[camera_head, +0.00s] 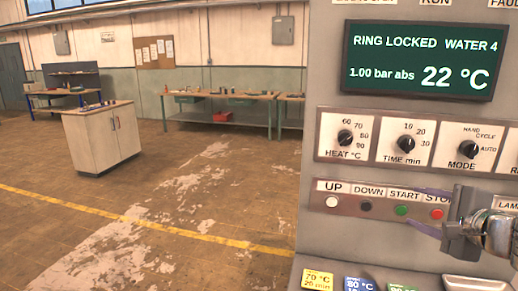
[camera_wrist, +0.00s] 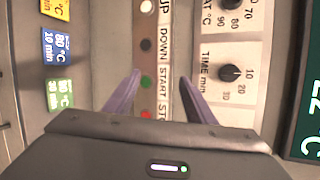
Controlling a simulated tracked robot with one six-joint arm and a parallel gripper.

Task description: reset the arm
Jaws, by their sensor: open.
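My gripper (camera_head: 424,209) is at the right of the head view, in front of the control panel (camera_head: 336,262). Its two purple-grey fingers are apart with nothing between them. In the wrist view the open fingers (camera_wrist: 160,85) point at the button strip (camera_wrist: 155,15), seen turned on its side. The strip carries a white UP button (camera_head: 332,202), a dark DOWN button (camera_head: 366,206), a green START button (camera_head: 401,210) and a red STOP button (camera_head: 437,214). I cannot tell whether the fingers touch the panel.
The display (camera_head: 418,61) reads RING LOCKED, WATER 4, 1.00 bar abs, 22 °C. HEAT (camera_head: 345,136), TIME (camera_head: 404,144) and MODE (camera_head: 468,149) knobs sit above the buttons. Coloured cards (camera_head: 317,280) lie below. A cabinet (camera_head: 103,138) and workbench (camera_head: 220,96) stand behind open floor at left.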

